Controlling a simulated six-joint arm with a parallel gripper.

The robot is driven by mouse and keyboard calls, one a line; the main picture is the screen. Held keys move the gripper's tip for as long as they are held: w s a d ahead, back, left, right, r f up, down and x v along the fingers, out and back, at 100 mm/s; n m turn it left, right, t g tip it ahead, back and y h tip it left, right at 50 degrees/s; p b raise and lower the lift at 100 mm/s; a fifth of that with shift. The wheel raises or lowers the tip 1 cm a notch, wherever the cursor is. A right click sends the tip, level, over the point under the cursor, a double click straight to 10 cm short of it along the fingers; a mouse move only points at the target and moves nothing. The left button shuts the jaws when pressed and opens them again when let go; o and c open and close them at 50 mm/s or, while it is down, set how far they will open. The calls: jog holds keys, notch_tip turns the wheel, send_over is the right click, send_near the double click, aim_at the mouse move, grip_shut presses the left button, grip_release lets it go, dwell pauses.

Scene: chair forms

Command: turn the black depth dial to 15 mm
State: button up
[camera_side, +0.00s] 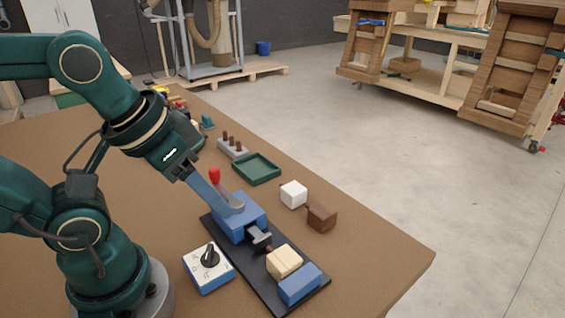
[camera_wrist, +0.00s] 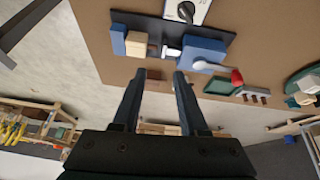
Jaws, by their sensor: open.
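The black depth dial (camera_side: 209,256) sits on the white face of a small blue-sided box (camera_side: 208,277), with marks too small to read. In the side view my gripper (camera_side: 222,199) is near the blue clamp block (camera_side: 241,222), behind and above the dial. The gripper is apart from the dial.
The clamp block with its red-tipped lever (camera_side: 214,176) stands on a dark base plate (camera_side: 226,258). A pale wood block (camera_side: 284,262) and a blue end block (camera_side: 300,285) are on it too. A white cube (camera_side: 293,194), brown block (camera_side: 321,218) and green tray (camera_side: 256,168) lie behind.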

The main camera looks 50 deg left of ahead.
jog(key=n+g, duration=0.2)
jog(key=n+g+h, duration=0.3)
jog(key=n+g, duration=0.3)
jog(key=n, duration=0.1)
send_near(210, 256)
notch_tip(210, 256, down, 3)
jog(key=a, duration=0.1)
jog(key=shift+x, duration=2.4)
jog(key=shift+w+a+f, duration=0.1)
jog(key=shift+w+a, duration=0.1)
jog(key=shift+w, duration=0.05)
grip_shut()
